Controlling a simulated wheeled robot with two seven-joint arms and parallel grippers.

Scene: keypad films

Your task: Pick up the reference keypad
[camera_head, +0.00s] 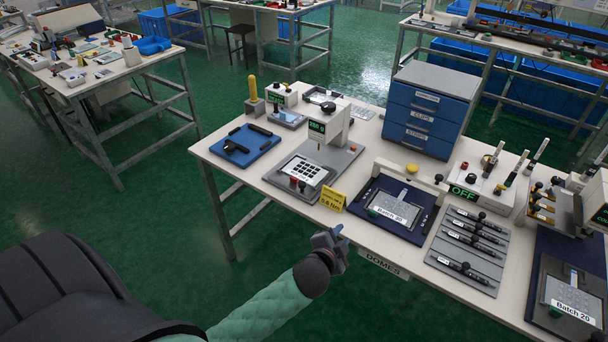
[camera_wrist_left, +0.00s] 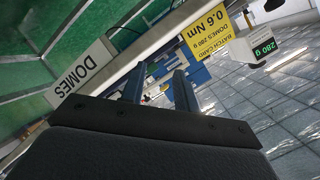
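No keypad in view carries a readable "reference" label, so I cannot tell which one it is. A white keypad with dark keys (camera_head: 305,171) lies on a grey press fixture. A grey keypad labelled Batch 30 (camera_head: 396,207) lies on a dark blue tray to its right. Another, labelled Batch 20 (camera_head: 571,298), lies at the lower right. My left gripper (camera_head: 335,233) is in front of the table's front edge, apart from every keypad. In the left wrist view its two fingers (camera_wrist_left: 160,78) stand apart with nothing between them. My right gripper is not in view.
A yellow 0.6 Nm card (camera_head: 333,199) stands near the table's front edge, close to my left gripper. The DOMES label (camera_head: 384,264) is on that edge. Blue drawers (camera_head: 428,112) stand at the back. A grey rack of tools (camera_head: 469,245) lies right of Batch 30.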

